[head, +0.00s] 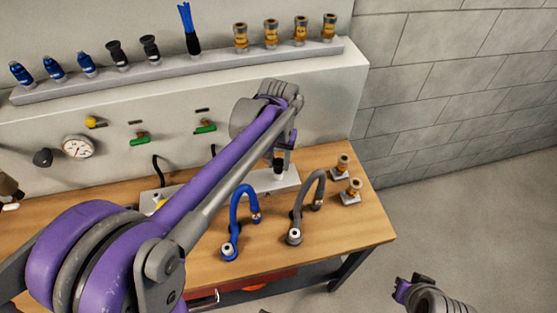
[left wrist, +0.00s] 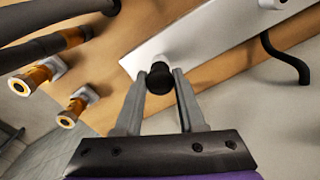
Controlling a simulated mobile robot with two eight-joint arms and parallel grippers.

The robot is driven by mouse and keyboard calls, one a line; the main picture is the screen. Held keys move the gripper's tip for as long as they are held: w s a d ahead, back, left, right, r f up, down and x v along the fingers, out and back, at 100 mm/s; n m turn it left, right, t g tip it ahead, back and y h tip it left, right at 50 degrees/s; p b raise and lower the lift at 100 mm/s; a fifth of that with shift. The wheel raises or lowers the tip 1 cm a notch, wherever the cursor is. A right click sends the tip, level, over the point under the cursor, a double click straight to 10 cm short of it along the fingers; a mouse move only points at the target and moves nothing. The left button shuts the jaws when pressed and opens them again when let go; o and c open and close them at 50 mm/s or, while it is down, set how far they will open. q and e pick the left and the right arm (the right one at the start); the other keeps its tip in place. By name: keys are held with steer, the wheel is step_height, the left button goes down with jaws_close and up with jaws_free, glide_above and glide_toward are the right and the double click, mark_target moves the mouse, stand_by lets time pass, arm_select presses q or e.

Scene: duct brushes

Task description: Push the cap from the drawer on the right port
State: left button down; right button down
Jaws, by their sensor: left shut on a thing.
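A small black cap (head: 278,163) is at the right port (head: 279,175) of the pale block (head: 255,186) on the wooden bench. In the left wrist view the black cap (left wrist: 160,80) is between my left fingers, directly over the white right port (left wrist: 157,62). The two look in line, but I cannot tell how far the cap is seated. My left gripper (head: 281,150) is shut on the cap. The red drawer (head: 270,279) shows under the bench front, partly hidden by my left arm. My right gripper (head: 402,287) is low at the right, away from the bench; its jaws are unclear.
A blue hose (head: 237,215) and a grey hose (head: 298,212) stand in front of the block. Two brass fittings (head: 346,178) are at the bench's right end. Several fittings and a blue brush (head: 190,28) line the rear shelf (head: 180,68). The floor at right is clear.

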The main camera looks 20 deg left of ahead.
arm_select(q)
steer(key=shift+f, duration=0.3)
arm_select(e)
steer(key=shift+f, duration=0.25)
arm_select(q)
steer(key=shift+c, duration=2.1)
jaws_free()
step_height(320, 180, up, 11)
arm_select(e)
steer(key=shift+w+r, duration=0.1)
steer(key=shift+r, duration=0.4)
arm_select(q)
steer(key=shift+f, duration=0.15)
